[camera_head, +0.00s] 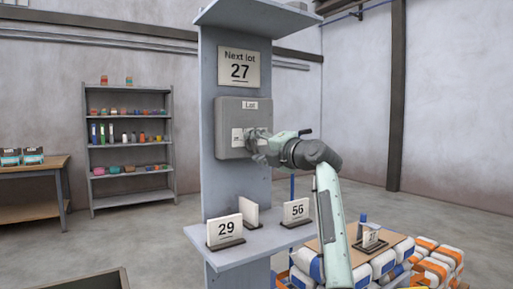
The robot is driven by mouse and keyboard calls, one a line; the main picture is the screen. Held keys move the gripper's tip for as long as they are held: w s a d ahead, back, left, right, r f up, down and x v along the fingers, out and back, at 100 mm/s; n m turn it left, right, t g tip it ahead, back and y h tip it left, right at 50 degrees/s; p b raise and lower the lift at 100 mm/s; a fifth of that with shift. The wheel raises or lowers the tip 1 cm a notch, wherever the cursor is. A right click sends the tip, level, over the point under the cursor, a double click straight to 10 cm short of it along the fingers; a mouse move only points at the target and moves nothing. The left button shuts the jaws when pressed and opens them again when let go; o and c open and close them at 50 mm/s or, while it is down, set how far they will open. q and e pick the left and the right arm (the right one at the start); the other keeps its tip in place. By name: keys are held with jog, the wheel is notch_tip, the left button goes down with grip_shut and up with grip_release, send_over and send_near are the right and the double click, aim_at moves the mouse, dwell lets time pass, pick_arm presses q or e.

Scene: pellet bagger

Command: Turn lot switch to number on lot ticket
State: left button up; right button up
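A grey switch box (229,112) is fixed to the post, with a small label that seems to read "Last" and a pale plate on its front. Above it a sign (240,69) reads "Next lot 27". Ticket cards in dark holders stand on the shelf: one reads 29 (225,228), one reads 56 (296,209). My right gripper is not in view.
A third card (249,212) on the shelf (262,243) shows no readable number. Another small card (370,238), its number unclear, stands on a board over stacked bags (432,262) at the lower right. A rack and a table stand at the left.

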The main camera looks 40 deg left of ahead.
pick_arm(q)
jog(key=shift+o, duration=1.1)
jog(key=v, duration=1.2)
